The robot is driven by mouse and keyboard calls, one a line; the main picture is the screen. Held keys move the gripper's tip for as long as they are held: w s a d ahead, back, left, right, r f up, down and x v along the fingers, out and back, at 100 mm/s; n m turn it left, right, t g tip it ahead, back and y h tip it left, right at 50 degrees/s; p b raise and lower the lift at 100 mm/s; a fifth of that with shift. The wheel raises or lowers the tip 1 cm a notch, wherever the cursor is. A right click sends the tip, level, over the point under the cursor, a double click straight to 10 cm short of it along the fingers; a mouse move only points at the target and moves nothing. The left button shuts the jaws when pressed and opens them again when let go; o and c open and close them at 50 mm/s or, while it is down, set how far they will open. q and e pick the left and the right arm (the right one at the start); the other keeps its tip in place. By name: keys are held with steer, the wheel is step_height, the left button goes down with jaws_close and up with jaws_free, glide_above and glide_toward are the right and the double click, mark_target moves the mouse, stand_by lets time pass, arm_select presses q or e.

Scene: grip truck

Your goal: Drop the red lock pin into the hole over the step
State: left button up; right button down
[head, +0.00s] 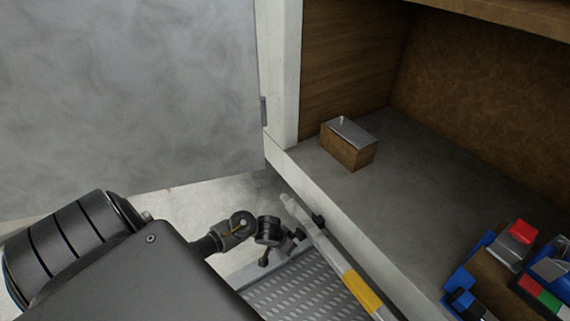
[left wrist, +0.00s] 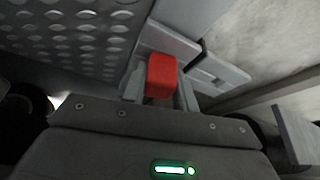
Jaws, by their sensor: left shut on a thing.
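The red lock pin (left wrist: 161,76) shows as a red block in the left wrist view, held between the grey fingers of my left gripper (left wrist: 160,97). The gripper is shut on it. The step (head: 300,291) is a grey diamond-tread plate at the bottom middle of the head view. Its tread also shows at the upper left of the left wrist view (left wrist: 65,38). In the head view my left arm covers the lower left, and the pin cannot be made out there. I cannot make out the hole in either view. My right gripper is not in view.
A white and yellow bar (head: 357,286) slants beside the step. A wooden block with a metal top (head: 350,153) stands on the grey cargo floor (head: 400,210). Blue, red and green items (head: 512,242) lie at the lower right. A white post (head: 281,75) rises at the opening's left edge.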

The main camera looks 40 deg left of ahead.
arm_select(q)
steer(key=shift+f, duration=0.1)
steer(key=o, duration=1.2)
steer(key=shift+c, duration=0.2)
steer(key=shift+s+r, duration=0.1)
steer(key=shift+r, duration=0.25)
steer(key=p+v, duration=0.3)
steer(key=v, duration=0.2)
steer(key=p+v, duration=0.3)
steer(key=v, duration=0.2)
steer(key=shift+r, duration=0.1)
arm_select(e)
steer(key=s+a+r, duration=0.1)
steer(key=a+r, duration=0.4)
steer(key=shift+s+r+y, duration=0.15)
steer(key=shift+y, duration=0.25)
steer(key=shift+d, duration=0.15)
